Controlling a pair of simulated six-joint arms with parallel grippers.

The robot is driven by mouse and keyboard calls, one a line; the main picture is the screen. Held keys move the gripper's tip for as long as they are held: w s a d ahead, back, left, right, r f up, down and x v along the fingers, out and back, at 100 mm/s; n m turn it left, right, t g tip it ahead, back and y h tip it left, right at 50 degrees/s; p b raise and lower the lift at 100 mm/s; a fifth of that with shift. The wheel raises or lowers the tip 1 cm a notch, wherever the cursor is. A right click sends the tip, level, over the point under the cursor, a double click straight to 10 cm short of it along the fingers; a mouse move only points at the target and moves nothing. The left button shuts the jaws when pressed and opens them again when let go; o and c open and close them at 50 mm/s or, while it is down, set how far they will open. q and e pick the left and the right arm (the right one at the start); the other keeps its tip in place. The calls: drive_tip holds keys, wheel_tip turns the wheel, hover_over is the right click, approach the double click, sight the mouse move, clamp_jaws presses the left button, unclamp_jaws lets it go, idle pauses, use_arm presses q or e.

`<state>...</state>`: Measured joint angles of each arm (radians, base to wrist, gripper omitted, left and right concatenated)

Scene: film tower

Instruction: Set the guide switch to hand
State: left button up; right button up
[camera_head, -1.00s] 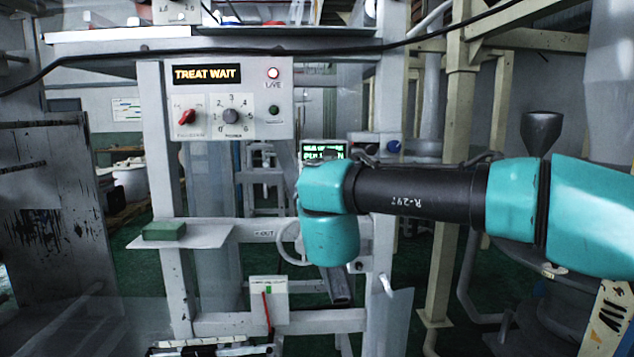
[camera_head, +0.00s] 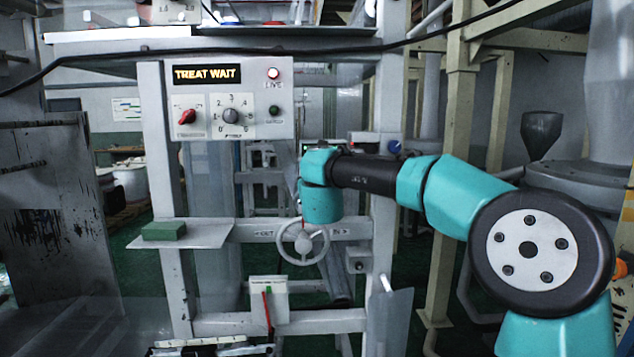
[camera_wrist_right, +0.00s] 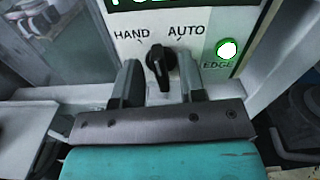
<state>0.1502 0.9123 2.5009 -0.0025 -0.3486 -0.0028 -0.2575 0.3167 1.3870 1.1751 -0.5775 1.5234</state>
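The guide switch (camera_wrist_right: 158,66) is a black knob on a white panel in the right wrist view, below the words HAND and AUTO. Its narrow end points up between the two words; I cannot tell clearly which one it favours. My right gripper (camera_wrist_right: 160,78) is open, with one grey finger on each side of the knob and visible gaps between. In the head view my right arm covers the switch and the gripper. My left gripper is not in view.
A green lamp labelled EDGE (camera_wrist_right: 228,49) sits right of the switch. In the head view, a handwheel (camera_head: 303,243) is below my right wrist. Left of it stands a TREAT WAIT panel (camera_head: 228,98) with a red knob. A green block (camera_head: 164,231) lies on a shelf.

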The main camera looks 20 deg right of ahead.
drive_tip(key=shift+w+d, duration=0.1)
drive_tip(key=shift+w, duration=0.15)
clamp_jaws()
